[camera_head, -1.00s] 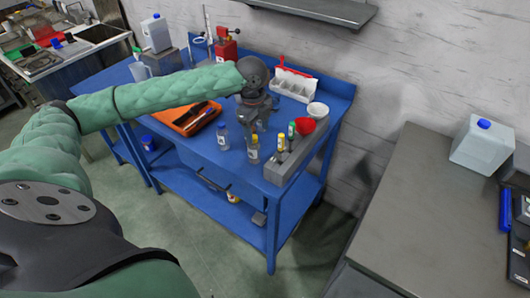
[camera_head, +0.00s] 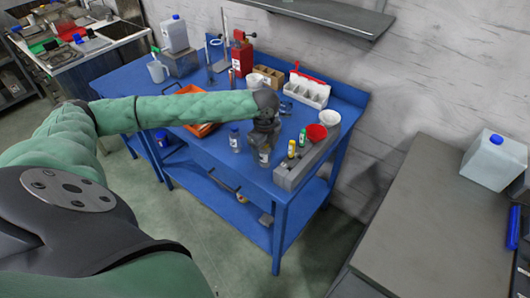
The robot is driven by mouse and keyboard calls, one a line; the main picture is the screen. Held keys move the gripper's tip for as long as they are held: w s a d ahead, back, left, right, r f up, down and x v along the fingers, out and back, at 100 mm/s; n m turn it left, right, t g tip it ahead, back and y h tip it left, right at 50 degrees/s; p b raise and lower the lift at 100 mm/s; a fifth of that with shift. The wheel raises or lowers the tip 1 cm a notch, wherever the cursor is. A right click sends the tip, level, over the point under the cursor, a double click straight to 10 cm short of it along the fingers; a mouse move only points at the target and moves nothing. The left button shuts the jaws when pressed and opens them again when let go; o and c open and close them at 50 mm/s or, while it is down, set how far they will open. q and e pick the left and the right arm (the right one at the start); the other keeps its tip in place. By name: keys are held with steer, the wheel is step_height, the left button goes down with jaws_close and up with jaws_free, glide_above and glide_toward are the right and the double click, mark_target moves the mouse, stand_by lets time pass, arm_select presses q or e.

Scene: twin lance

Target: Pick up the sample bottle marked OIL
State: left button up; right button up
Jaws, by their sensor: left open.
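My left gripper (camera_head: 264,142) is open and points down over the blue workbench (camera_head: 222,152). A small clear bottle with a pale label (camera_head: 264,157) stands right below it, its top hidden by the gripper. I cannot tell whether the fingers touch it. A blue-capped sample bottle (camera_head: 235,140) stands just left of the gripper. A yellow-capped bottle (camera_head: 291,149) and a green-capped bottle (camera_head: 302,138) are at the grey rack to the right. The labels are too small to read, so I cannot tell which one says OIL. My right gripper is not in view.
The grey rack (camera_head: 290,178) lies along the bench's right edge. A red bowl (camera_head: 316,132) and a white bowl (camera_head: 330,117) stand behind it. A white divided bin (camera_head: 309,92), a red can (camera_head: 242,57) and an orange tray (camera_head: 205,128) surround the arm.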

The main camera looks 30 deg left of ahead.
arm_select(q)
steer(key=shift+f, duration=0.25)
steer(key=shift+c, duration=0.4)
steer(key=c, duration=1)
steer(key=shift+c, duration=0.2)
